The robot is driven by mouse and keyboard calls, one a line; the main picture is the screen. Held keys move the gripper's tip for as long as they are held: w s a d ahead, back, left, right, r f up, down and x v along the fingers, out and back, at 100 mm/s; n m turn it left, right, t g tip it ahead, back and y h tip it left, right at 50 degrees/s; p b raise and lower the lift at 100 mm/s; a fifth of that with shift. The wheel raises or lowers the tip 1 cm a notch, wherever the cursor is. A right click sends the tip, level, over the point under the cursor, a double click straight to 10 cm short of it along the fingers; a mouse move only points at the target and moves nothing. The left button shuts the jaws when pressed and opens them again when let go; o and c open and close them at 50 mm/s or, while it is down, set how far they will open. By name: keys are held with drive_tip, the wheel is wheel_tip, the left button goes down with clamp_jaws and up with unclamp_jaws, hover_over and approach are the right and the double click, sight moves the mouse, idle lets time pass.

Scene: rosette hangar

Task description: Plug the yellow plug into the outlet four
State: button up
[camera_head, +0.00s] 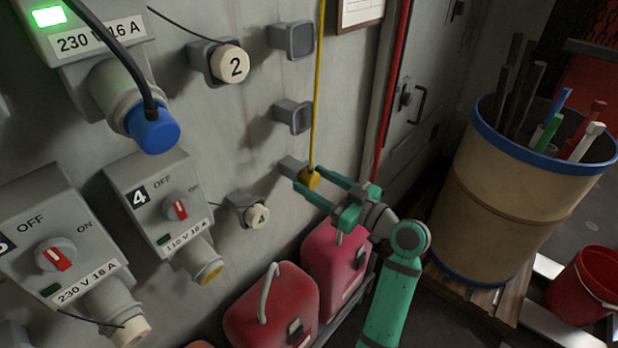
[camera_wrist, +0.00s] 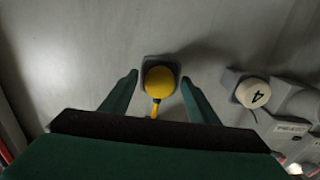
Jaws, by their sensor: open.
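The yellow plug (camera_head: 309,179) sits at a grey wall holder (camera_head: 291,167), with its yellow cable rising up the wall. In the wrist view the yellow plug (camera_wrist: 160,80) lies between the two fingers of my gripper (camera_wrist: 160,90). My gripper (camera_head: 322,186) is open, with its fingers either side of the plug; I cannot tell whether they touch it. Outlet four (camera_head: 207,270), with a yellow rim, hangs below the box marked 4 (camera_head: 160,210), whose red switch points near OFF. A round cap marked 4 (camera_head: 257,216) sits in a holder between outlet and plug.
Another outlet box (camera_head: 60,255) and a 230 V outlet with a blue plug (camera_head: 152,130) are at left. A cap marked 2 (camera_head: 232,65) and empty holders (camera_head: 294,117) are above. Red canisters (camera_head: 272,308) stand below. A barrel (camera_head: 520,200) stands at right.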

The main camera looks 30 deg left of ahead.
idle(0.8)
clamp_jaws()
drive_tip(key=shift+d, duration=0.25)
drive_tip(key=shift+s+d, duration=0.2)
drive_tip(key=shift+d, duration=1.2)
drive_tip(key=shift+s+d, duration=0.2)
drive_tip(key=shift+d, duration=1.15)
drive_tip(key=shift+f, duration=0.1)
